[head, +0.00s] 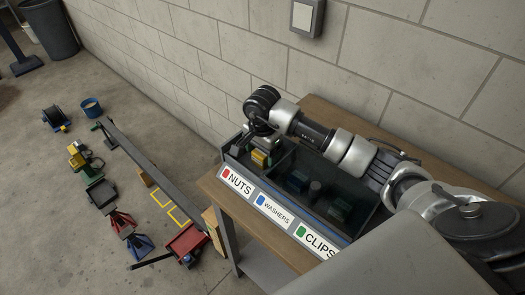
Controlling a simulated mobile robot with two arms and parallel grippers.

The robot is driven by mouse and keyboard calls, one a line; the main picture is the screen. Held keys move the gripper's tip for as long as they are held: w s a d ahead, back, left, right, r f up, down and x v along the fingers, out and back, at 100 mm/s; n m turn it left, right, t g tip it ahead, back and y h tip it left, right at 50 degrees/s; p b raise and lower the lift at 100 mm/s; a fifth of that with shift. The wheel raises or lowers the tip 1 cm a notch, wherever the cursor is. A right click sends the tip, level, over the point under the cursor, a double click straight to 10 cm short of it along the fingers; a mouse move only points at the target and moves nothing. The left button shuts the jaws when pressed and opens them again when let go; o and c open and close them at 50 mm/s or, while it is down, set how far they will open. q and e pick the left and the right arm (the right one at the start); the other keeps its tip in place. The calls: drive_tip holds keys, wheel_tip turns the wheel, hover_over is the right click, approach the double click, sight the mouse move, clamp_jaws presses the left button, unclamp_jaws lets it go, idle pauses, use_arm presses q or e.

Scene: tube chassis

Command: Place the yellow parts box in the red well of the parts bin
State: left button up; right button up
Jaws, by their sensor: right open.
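The parts bin (283,188) is a dark grey tray on the wooden bench, with front labels for nuts (red), washers (blue) and clips (green). The small yellow parts box (259,158) is in the left compartment, behind the red nuts label. My right gripper (258,146) is open and points down into that compartment, right at the yellow box. The fingers are small and dark, so contact with the box cannot be told. The box's underside is hidden. My left gripper is not in view.
A block wall (230,50) stands close behind the bench (250,215). A red tray (187,243), jack stands and a long beam (140,163) lie on the floor at left.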

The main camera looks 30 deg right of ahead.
drive_tip(key=shift+r, duration=0.2)
drive_tip(key=shift+w+r, duration=0.1)
drive_tip(key=shift+r, duration=0.3)
wheel_tip(320, 180, up, 11)
drive_tip(key=b, duration=0.2)
